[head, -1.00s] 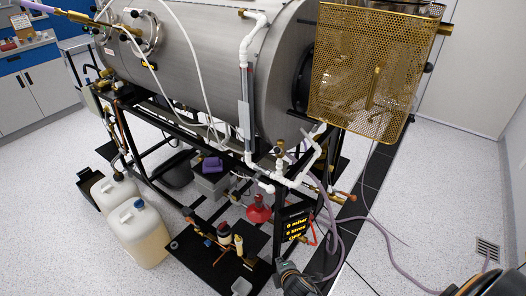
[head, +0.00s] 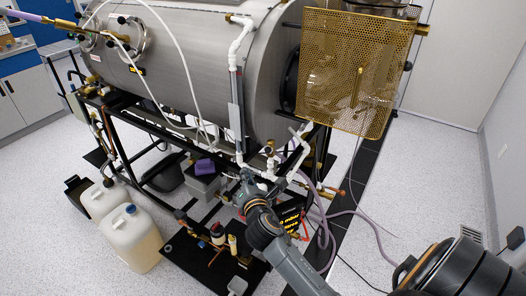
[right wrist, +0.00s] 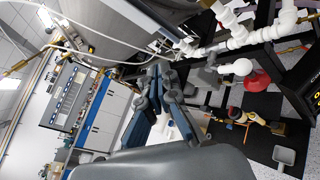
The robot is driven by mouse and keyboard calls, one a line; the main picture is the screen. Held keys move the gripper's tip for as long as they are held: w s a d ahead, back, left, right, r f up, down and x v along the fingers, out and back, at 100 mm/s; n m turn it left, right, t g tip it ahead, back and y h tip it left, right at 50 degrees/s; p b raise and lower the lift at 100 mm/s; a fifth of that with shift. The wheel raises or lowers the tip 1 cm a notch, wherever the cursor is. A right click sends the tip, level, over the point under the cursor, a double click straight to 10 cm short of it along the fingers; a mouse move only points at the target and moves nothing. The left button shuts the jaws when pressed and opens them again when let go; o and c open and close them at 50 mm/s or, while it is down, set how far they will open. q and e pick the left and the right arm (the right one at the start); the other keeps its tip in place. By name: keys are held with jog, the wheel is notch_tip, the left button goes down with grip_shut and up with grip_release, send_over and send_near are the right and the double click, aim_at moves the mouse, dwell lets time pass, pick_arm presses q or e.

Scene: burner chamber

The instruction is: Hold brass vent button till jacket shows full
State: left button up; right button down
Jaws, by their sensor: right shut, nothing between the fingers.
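The steel jacketed chamber (head: 190,60) lies on a black frame. White pipework (head: 236,60) runs down its front, with a grey vertical tube (head: 236,108) in it. A small brass fitting (head: 270,148) tops the lower pipes; I cannot tell whether it is the vent button. My right gripper (head: 246,177) is shut and empty, just below and left of this fitting in the picture. Its closed fingers also show in the right wrist view (right wrist: 168,78). A black display with yellow text (head: 290,218) is partly covered by my right arm, its reading unclear. My left gripper is out of view.
A perforated brass guard (head: 345,70) stands at the chamber's right end. Two white jugs (head: 132,236) stand on the floor at left. A purple item (head: 204,166) sits on a grey box below the chamber. Purple hoses (head: 322,225) trail right; floor there is mostly clear.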

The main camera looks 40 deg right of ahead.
aim_at(268, 150)
jog(key=shift+d, duration=0.15)
jog(key=w+d, duration=0.3)
jog(key=d, duration=0.5)
jog(key=shift+w, duration=0.2)
jog(key=shift+a, duration=0.1)
dwell(1.1)
dwell(0.3)
jog(key=shift+w+d, duration=0.15)
jog(key=shift+d, duration=0.3)
jog(key=shift+w+d+p, duration=0.15)
jog(key=shift+d+p, duration=0.15)
jog(key=shift+d, duration=0.1)
dwell(1.5)
dwell(2.4)
jog(key=shift+s+a, duration=0.35)
jog(key=shift+a, duration=0.45)
